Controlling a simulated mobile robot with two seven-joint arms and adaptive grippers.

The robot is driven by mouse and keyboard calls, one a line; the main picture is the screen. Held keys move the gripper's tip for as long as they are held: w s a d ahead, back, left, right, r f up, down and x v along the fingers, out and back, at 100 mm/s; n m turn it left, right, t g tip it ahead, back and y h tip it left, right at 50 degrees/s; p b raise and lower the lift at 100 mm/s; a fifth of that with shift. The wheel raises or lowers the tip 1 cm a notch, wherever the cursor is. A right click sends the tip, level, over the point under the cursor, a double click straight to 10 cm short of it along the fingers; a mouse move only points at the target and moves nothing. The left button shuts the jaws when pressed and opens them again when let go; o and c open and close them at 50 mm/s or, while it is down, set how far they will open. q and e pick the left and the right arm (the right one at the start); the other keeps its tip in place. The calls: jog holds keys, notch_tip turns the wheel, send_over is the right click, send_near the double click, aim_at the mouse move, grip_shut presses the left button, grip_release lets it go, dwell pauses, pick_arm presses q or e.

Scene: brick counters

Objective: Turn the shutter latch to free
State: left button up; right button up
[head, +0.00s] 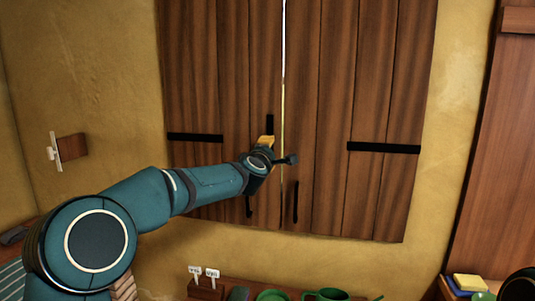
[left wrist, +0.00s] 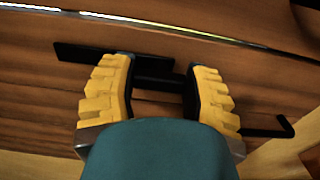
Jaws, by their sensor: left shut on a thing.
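The two brown wooden shutter leaves, left (head: 235,60) and right (head: 350,70), hang side by side with a thin bright slit between them. The black shutter latch (head: 270,122) is on the left leaf beside the slit. Its upper end shows above my left gripper (head: 266,141); the rest is hidden there. In the left wrist view the latch (left wrist: 75,54) is a dark bar lying roughly along the slit. My left gripper's yellow fingers (left wrist: 160,82) stand on either side of a dark part of it, shut on it. My right gripper is not in view.
Black pull handles (head: 296,202) hang low on the leaves, and black straps (head: 384,147) cross them. Below stand a green mug (head: 326,295), a green dish (head: 272,295) and small white signs (head: 212,273). A yellow sponge-like block (head: 470,283) lies at lower right.

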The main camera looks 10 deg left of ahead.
pick_arm(q)
jog(key=o, duration=1.3)
jog(key=shift+o, duration=0.2)
jog(key=s, duration=1.2)
jog(key=shift+a, duration=0.2)
